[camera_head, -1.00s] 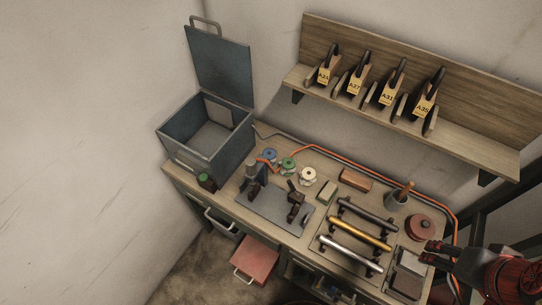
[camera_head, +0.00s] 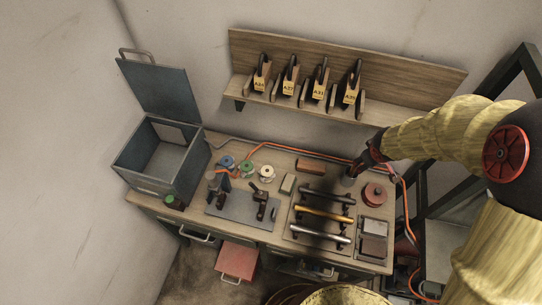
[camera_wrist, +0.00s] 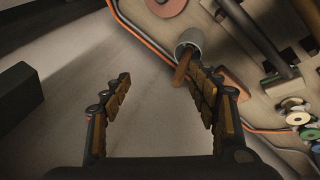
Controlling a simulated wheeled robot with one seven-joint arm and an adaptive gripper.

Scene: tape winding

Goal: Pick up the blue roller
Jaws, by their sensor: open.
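The blue roller (camera_head: 227,161) appears as a small blue spool at the back left of the workbench, beside a green spool (camera_head: 246,168) and a cream spool (camera_head: 267,173). A bluish spool also shows at the right edge of the wrist view (camera_wrist: 316,147), partly cut off. My gripper (camera_head: 358,166) is above the back right of the bench, near the grey cup, well to the right of the blue roller. In the wrist view my gripper (camera_wrist: 160,82) has its fingers spread apart with nothing between them.
A grey cup (camera_wrist: 188,38) with a brown stick is close to my right finger. The rack holds dark, gold and silver bars (camera_head: 324,214). A clamp fixture (camera_head: 242,206) stands in front of the spools. An open metal box (camera_head: 150,180) is left; a shelf (camera_head: 400,107) hangs above.

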